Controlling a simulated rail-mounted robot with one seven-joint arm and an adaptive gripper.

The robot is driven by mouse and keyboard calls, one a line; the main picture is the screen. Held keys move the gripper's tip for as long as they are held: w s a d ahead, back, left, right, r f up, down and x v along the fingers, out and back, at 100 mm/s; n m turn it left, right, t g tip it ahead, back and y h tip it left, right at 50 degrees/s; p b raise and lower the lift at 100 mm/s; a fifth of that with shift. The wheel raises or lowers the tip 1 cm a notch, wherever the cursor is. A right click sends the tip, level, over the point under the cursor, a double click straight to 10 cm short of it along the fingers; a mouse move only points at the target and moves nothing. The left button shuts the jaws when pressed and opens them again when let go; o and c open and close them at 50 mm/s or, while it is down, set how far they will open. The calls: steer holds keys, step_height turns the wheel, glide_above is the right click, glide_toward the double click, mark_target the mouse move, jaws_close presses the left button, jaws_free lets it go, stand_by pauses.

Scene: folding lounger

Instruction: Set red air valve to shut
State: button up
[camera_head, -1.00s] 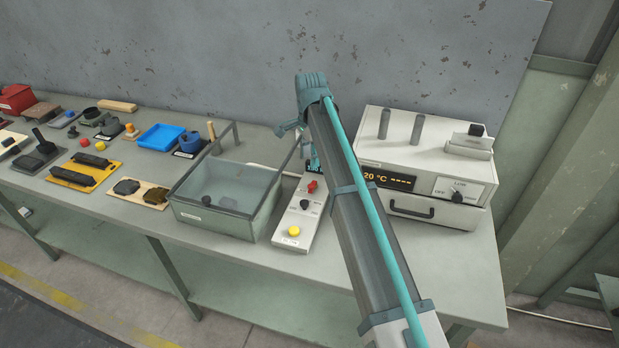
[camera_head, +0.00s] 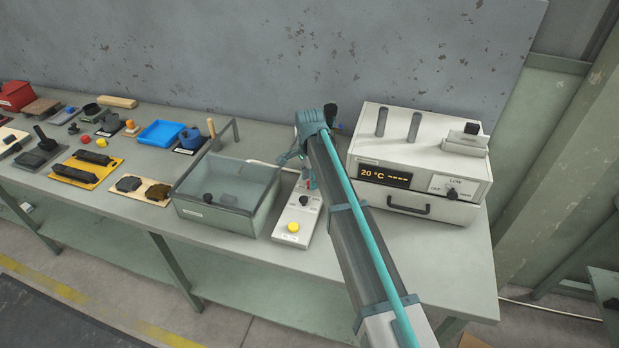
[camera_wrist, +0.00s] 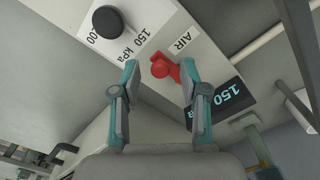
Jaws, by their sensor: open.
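The red air valve (camera_wrist: 161,69) is on a pale control box (camera_wrist: 205,55), beside the word AIR. In the wrist view it lies between the two fingertips of my gripper (camera_wrist: 160,76). The gripper is open, with one finger on each side of the valve. The right finger is very close to the red handle; I cannot tell whether it touches. In the head view my gripper (camera_head: 303,170) is low over the far part of the control box (camera_head: 288,238) and largely hides the valve.
A yellow button (camera_head: 293,227) is at the box's near end. A clear tank (camera_head: 225,200) stands left, a heater unit (camera_head: 420,150) right.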

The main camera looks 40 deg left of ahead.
jaws_close()
steer(key=shift+d+n, duration=0.1)
steer(key=shift+n, duration=0.2)
steer(key=n, duration=0.2)
steer(key=w+d+n+b, duration=0.1)
steer(key=n, duration=0.1)
steer(key=shift+d, duration=0.1)
steer(key=n, duration=0.1)
steer(key=w+n+b, duration=0.1)
steer(key=n, duration=0.3)
steer(key=shift+w+d, duration=0.2)
steer(key=shift+d, duration=0.2)
steer(key=n, duration=0.1)
steer(key=w+n, duration=0.1)
steer(key=n, duration=0.1)
steer(key=n+b, duration=0.1)
steer(key=shift+w+d, duration=0.15)
steer(key=shift+w, duration=0.1)
steer(key=shift+w+n+b, duration=0.15)
steer(key=shift+w+n, duration=0.2)
steer(key=shift+n, duration=0.7)
steer(key=shift+w+n+b, duration=0.15)
steer(key=shift+w+n, duration=0.15)
steer(key=shift+n, duration=0.75)
